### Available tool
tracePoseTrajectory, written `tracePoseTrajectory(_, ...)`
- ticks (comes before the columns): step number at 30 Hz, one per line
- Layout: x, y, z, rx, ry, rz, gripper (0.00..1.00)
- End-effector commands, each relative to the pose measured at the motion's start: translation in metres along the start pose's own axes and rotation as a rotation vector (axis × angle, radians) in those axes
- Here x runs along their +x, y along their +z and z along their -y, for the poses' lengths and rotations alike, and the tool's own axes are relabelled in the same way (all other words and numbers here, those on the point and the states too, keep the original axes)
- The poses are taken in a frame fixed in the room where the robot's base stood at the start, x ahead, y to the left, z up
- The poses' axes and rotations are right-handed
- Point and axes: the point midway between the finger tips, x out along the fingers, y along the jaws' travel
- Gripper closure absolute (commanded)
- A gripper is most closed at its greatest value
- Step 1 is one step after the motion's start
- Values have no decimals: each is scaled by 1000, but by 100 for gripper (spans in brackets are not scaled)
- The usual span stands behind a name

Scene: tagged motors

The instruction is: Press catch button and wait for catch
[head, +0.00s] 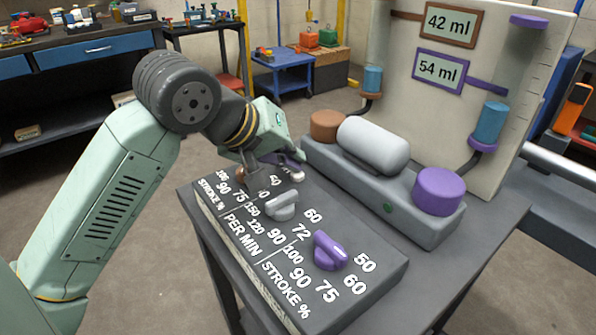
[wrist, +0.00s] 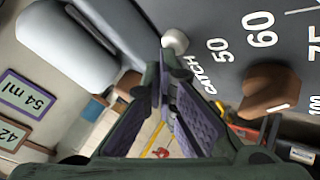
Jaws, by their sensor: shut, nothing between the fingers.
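The catch button, a pale round knob (wrist: 175,41), sits beside the word CATCH on the dark panel in the wrist view. My gripper (wrist: 166,72) is shut and empty, with its tips close to the button; I cannot tell whether they touch it. In the head view my gripper (head: 272,168) is low over the far edge of the control panel (head: 375,275) and covers part of it. A brown-framed display (head: 450,24) reads 42 ml and a purple-framed one (head: 440,70) reads 54 ml.
A grey dial (head: 282,206) and a purple dial (head: 329,251) stand on the panel; a brown dial (wrist: 270,90) is near my fingers. Behind stands the pump base (head: 390,200) with a white cylinder (head: 375,143) and a purple cap (head: 438,190).

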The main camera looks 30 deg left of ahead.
Motion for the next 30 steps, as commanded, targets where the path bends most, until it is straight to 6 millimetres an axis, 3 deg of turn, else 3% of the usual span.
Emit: tracePoseTrajectory(30,-11,-8,-9,0,0,1,100)
